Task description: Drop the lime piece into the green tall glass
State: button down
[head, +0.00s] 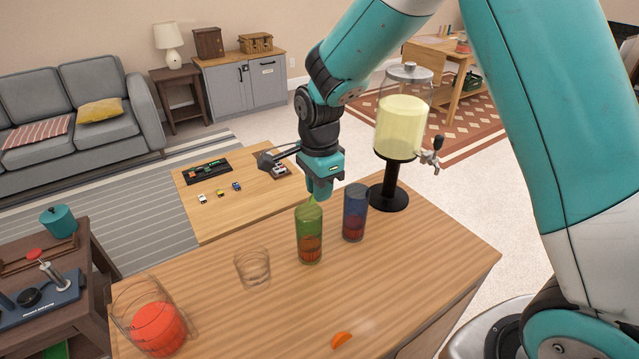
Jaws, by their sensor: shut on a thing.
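The green tall glass (309,240) stands upright on the wooden counter, with something orange-red in its lower part. My gripper (317,194) points down just above the glass's mouth. It is shut on the lime piece (312,199), of which only a small green bit shows at the fingertips, at about the rim in the picture. The rest of the lime piece is hidden by the fingers. I cannot tell from this one view whether it is exactly over the opening or touching the rim.
A blue tall glass (355,215) stands close on the right. Behind it is a drink dispenser (401,130) with yellow liquid. A short clear glass (252,267) and a pitcher with red contents (158,328) are on the left. An orange wedge (341,340) lies near the front.

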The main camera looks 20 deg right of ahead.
notch_tip(320, 180, down, 4)
jog(key=shift+r+b, duration=0.15)
jog(key=shift+b, duration=0.95)
jog(key=shift+r, duration=0.1)
jog(key=c, duration=1)
grip_release()
notch_tip(320, 180, up, 17)
jog(key=shift+r+b, duration=0.2)
jog(key=shift+b, duration=0.4)
jog(key=shift+s, duration=0.1)
